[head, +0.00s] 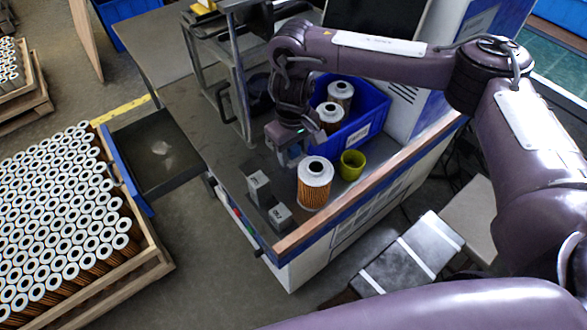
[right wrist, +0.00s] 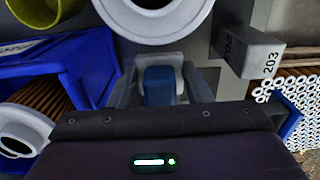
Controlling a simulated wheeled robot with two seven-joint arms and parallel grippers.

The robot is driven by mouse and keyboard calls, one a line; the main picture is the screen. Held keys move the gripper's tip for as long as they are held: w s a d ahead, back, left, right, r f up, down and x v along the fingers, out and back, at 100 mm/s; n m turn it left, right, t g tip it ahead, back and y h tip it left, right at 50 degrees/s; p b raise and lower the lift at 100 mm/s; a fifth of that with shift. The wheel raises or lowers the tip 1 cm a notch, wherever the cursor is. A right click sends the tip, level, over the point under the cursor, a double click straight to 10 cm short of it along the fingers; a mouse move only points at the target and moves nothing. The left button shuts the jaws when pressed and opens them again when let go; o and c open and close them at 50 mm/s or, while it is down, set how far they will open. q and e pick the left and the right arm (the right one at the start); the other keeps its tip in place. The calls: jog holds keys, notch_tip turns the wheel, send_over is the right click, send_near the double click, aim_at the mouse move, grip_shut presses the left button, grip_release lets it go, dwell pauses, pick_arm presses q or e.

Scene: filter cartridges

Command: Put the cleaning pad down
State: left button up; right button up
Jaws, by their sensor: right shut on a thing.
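My right gripper (head: 290,150) is over the workbench (head: 222,150), between the blue bin and the grey blocks. In the right wrist view its fingers (right wrist: 160,92) are shut on a blue cleaning pad (right wrist: 159,84). In the head view the pad is mostly hidden by the gripper, and I cannot tell whether it touches the bench top. A filter cartridge (head: 313,184) with a white top stands on the bench just in front of the gripper, and its white ring (right wrist: 152,12) shows close beyond the fingers in the right wrist view. My left gripper is not in view.
A blue bin (head: 372,122) holding white-topped cartridges (head: 331,115) stands behind the gripper. A yellow-green cup (head: 352,164) is right of the standing cartridge. Two grey labelled blocks (head: 258,187) are left of it. An open drawer (head: 155,152) juts out left, beside a crate of cartridges (head: 150,262).

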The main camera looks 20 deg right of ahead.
aim_at(293, 159)
notch_tip(293, 159, down, 2)
jog(key=shift+f, duration=0.65)
notch_tip(293, 159, down, 3)
jog(key=shift+f+b, duration=0.2)
jog(key=shift+b, duration=0.6)
jog(key=shift+f, duration=0.15)
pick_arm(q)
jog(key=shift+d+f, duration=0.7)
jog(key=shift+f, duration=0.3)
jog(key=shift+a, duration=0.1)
pick_arm(e)
jog(key=o, duration=1.1)
jog(key=shift+f, duration=0.1)
